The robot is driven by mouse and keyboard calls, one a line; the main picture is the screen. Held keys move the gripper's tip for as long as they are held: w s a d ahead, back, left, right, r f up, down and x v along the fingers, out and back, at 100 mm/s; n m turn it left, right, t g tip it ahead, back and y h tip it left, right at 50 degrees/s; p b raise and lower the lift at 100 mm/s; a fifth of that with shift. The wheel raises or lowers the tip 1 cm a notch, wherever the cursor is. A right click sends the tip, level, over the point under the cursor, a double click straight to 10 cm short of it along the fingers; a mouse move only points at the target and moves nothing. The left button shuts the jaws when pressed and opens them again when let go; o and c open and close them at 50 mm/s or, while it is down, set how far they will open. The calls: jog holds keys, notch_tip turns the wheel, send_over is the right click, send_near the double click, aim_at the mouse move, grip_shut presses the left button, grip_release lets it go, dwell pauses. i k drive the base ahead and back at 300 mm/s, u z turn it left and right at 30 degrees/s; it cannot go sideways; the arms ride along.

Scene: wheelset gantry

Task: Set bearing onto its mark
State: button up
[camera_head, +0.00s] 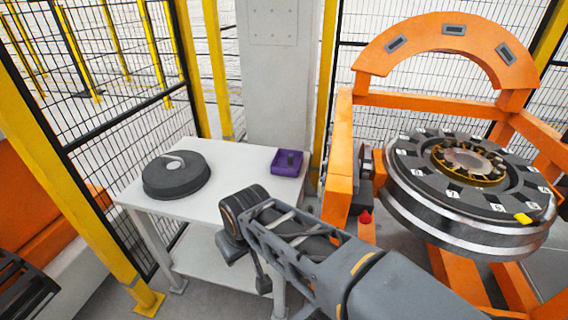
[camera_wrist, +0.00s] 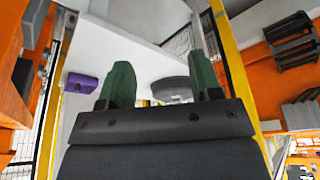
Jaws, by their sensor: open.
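A dark grey round disc (camera_head: 176,176) with a light curved piece on top lies on the white table (camera_head: 228,205), at its left. It also shows in the wrist view (camera_wrist: 172,88), partly behind a finger. I cannot tell for sure whether it is the bearing. A large wheel (camera_head: 468,226) lies flat in the orange gantry, with numbered dark blocks around a hub (camera_head: 470,160) of metal parts. No clear bearing mark shows. My gripper (camera_wrist: 160,82) is open, with two green fingers apart and nothing between them.
A purple tray (camera_head: 275,171) with a small dark piece sits at the table's back right. The orange gantry (camera_head: 341,165) stands right of the table, with an arch above the wheel. A grey pillar (camera_head: 279,80) and yellow-posted mesh fencing (camera_head: 106,228) close the back and left.

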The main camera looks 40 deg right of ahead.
aim_at(472, 167)
jog(key=z, duration=3.25)
jog(key=k, duration=1.25)
jog(key=z, duration=0.8)
jog(key=i, duration=1.85)
jog(key=u, duration=1.55)
jog(key=i, duration=0.7)
jog(key=u, duration=0.75)
